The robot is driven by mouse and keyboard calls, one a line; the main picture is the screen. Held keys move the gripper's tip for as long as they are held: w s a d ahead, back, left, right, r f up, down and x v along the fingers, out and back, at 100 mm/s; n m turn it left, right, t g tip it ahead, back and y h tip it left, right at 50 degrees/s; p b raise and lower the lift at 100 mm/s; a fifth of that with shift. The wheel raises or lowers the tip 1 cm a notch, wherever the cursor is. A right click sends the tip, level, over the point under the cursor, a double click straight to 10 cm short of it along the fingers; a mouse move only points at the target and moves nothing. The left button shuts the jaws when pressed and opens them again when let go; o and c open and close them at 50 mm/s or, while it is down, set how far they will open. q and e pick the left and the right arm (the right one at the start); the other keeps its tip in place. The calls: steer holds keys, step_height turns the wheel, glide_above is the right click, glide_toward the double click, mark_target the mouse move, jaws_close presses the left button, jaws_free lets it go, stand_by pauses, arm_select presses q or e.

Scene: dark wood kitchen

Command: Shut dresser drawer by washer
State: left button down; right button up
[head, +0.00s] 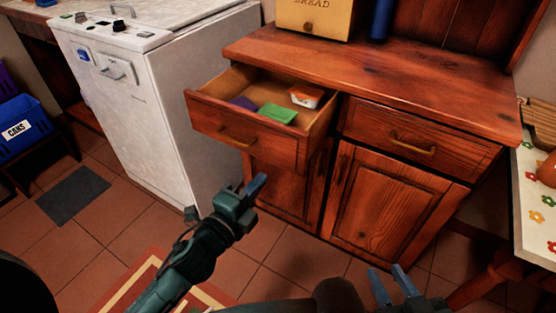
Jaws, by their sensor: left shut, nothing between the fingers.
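The red-brown wooden dresser (430,75) stands right of the white washer (165,95). Its left drawer (222,127), the one by the washer, is pulled open. In it I see a green item (277,114), a purple item (243,102) and a small white and orange box (306,96). My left gripper (258,187) is shut and empty, in front of and below the open drawer, apart from it in the picture. My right gripper (391,283) is at the bottom edge, low in front of the dresser, with its two fingers apart and nothing seen between them.
The dresser's right drawer (418,139) and lower door (385,205) are closed. A bread box (315,18) stands on top. A table with a flowered cloth (530,215) is at the right. A blue cans bin (22,130) is at the left.

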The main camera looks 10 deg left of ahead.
mark_target(285, 151)
arm_select(q)
steer(key=x, duration=0.9)
steer(key=shift+s+f+b, duration=0.1)
steer(key=shift+b, duration=0.25)
arm_select(e)
steer(key=shift+w+a+f, duration=0.1)
steer(key=shift+a+f, duration=0.1)
steer(key=shift+f, duration=0.2)
